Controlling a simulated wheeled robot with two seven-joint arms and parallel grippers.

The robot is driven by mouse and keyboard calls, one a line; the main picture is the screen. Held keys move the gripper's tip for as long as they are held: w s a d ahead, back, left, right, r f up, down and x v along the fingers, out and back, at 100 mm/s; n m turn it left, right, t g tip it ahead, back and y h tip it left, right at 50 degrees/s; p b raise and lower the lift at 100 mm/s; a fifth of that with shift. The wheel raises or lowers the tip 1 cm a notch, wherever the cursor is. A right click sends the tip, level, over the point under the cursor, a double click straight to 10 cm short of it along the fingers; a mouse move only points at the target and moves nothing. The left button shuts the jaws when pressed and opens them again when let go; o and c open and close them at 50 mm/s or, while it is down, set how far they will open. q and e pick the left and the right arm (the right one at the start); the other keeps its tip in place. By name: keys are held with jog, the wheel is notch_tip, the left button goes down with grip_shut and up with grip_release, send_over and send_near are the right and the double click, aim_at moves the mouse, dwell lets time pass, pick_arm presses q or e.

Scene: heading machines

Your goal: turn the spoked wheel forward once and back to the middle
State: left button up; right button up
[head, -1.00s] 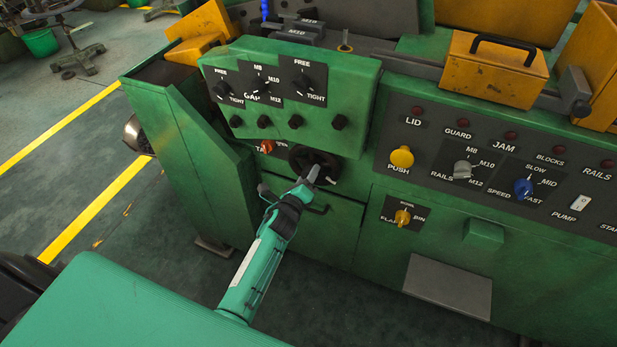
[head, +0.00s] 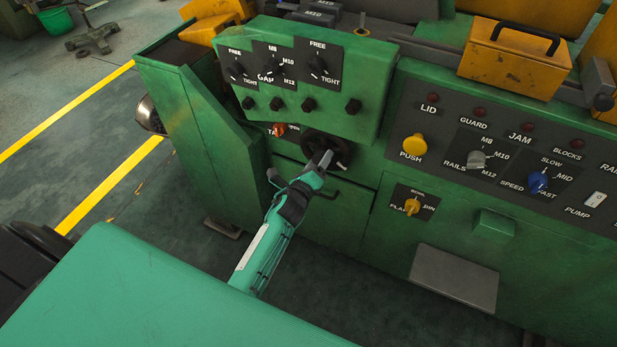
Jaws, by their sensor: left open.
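The dark spoked wheel (head: 337,143) is on the front of the green machine, below the panel of black knobs. My left gripper (head: 325,160) is in front of the wheel, its fingers overlapping the wheel's lower part in the head view and hiding some of it. The gripper is open. I cannot tell whether the fingers touch the rim or a spoke. My right gripper is not in view.
A control panel with a yellow push button (head: 415,146) is to the right. Open floor lies at left.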

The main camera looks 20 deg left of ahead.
pick_arm(q)
jog(key=s+b, duration=0.2)
jog(key=s, duration=1.1)
jog(key=shift+a, duration=0.2)
